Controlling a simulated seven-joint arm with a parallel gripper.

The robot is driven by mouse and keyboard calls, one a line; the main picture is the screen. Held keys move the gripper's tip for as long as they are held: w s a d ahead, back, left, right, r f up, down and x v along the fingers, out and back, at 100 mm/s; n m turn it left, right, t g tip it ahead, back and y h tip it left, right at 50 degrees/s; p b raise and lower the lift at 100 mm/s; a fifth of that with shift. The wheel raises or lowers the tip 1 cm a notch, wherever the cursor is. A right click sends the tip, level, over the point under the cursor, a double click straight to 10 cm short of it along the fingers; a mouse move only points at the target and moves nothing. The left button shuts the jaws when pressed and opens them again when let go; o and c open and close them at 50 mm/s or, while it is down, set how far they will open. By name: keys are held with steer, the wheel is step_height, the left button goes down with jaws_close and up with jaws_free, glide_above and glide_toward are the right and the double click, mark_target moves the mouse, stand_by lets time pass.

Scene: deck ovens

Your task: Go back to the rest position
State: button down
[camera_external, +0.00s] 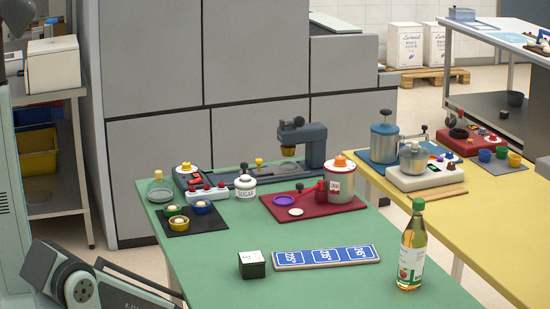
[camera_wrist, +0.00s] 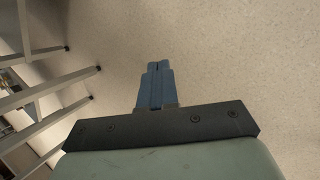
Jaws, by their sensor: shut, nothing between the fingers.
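In the wrist view my gripper (camera_wrist: 158,66) has its blue fingers together, with nothing between them. It points at bare speckled floor. In the external view parts of my arm show at the lower left, beside the green table (camera_external: 205,268); the fingers cannot be made out there. No object is near the fingertips in the wrist view.
On the green table stand a bottle (camera_external: 411,250), a black box (camera_external: 252,264), a blue-and-white sign strip (camera_external: 326,257) and a red tray (camera_external: 345,205) with a canister. A yellow table (camera_external: 500,235) adjoins. Metal table legs (camera_wrist: 50,50) show at left in the wrist view.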

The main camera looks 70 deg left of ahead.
steer(key=s+d+r+m+g+y, duration=0.1)
steer(key=s+d+m+g+y, duration=0.1)
steer(key=s+d, duration=0.5)
steer(key=s+d+r+m+g+y, duration=0.1)
steer(key=s+d+m+g+y, duration=0.2)
steer(key=s, duration=1)
steer(key=d+m+g, duration=0.2)
steer(key=d, duration=0.3)
steer(key=shift+r+m, duration=0.25)
steer(key=shift+m, duration=0.15)
steer(key=shift+s, duration=0.1)
stand_by(1.2)
